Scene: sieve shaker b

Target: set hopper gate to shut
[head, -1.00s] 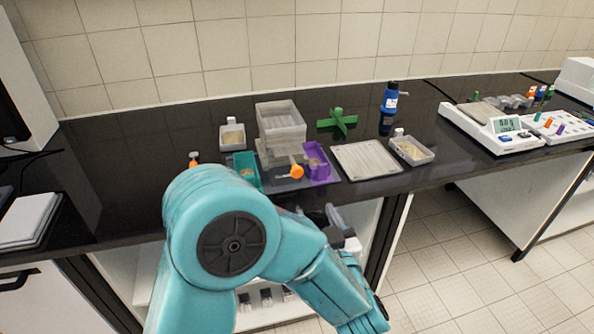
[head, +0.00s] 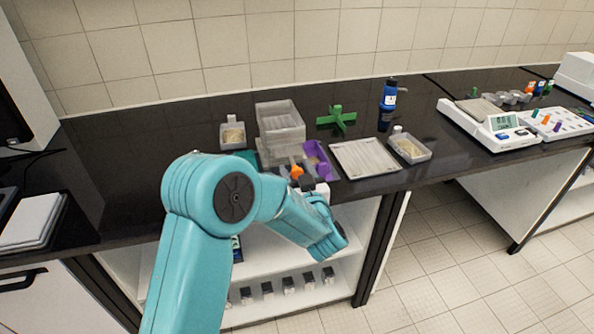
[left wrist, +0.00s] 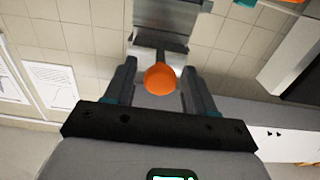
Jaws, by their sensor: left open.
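The hopper (head: 281,118) is a clear grey box on a stand at the middle of the black bench. An orange knob (head: 297,171), which looks like its gate handle, sticks out at the front. My left gripper (head: 309,186) is in front of the knob, partly hidden by its own wrist. In the left wrist view, the round orange knob (left wrist: 160,78) lies between the open fingers of my left gripper (left wrist: 159,68), with a gap on each side. A grey metal part (left wrist: 166,25) extends behind the knob. The gate's position cannot be told. My right gripper is not in view.
A purple tray (head: 319,160) stands close right of the knob. A teal tray is mostly hidden behind my arm. A flat pan (head: 365,158), sample trays (head: 411,148) (head: 232,134), a green cross (head: 337,119) and a blue bottle (head: 389,100) stand around. Bare bench lies left.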

